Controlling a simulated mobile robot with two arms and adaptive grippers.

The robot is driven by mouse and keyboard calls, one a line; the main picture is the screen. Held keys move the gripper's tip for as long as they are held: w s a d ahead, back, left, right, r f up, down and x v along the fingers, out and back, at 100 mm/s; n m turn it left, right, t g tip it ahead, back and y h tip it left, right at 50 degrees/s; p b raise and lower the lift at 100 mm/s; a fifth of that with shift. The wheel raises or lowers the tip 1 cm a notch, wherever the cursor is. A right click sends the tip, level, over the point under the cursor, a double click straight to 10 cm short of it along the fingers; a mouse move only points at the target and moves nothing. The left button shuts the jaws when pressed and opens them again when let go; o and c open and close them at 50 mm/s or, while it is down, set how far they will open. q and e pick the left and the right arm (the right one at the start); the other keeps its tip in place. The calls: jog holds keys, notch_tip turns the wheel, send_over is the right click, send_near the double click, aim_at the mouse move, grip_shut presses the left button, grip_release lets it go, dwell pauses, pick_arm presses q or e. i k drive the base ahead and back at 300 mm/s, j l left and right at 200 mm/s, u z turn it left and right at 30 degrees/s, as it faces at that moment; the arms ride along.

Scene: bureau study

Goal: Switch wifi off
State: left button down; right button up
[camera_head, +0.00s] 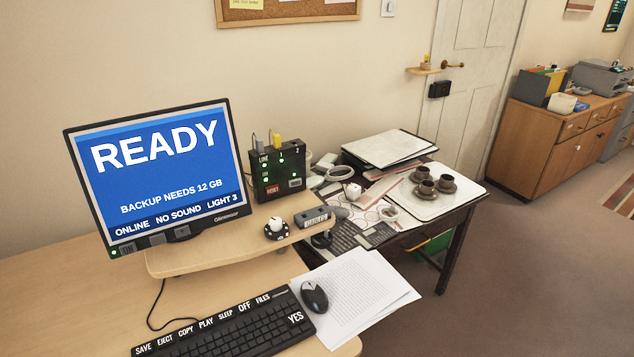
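A black router-like box (278,170) stands upright behind the right end of the raised desk shelf, right of the monitor. Its front has several lit green lights, the marks LINE, 1 and 2, and a red RESET label (273,189). A small pale part (295,183) sits at its lower right; its lettering is too small to read. A yellow plug (277,140) and grey plugs stand in its top. The monitor (160,175) reads READY, BACKUP NEEDS 12 GB, ONLINE, NO SOUND, LIGHT 3. Neither of my grippers is in view.
A round black knob (277,229) and a grey labelled block (313,217) sit on the shelf (205,249) before the box. A keyboard (226,325), mouse (314,297) and papers (360,290) lie in front. A cluttered side table (455,207) with cups stands right.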

aim_at(296, 181)
jog(key=i+l, duration=0.15)
jog(key=l, duration=0.2)
jog(key=i+l, duration=0.1)
jog(key=l, duration=0.3)
jog(key=i+l, duration=0.15)
jog(key=l, duration=0.2)
jog(key=i+l, duration=0.1)
jog(key=l, duration=0.25)
jog(key=i+l, duration=0.15)
jog(key=l, duration=0.25)
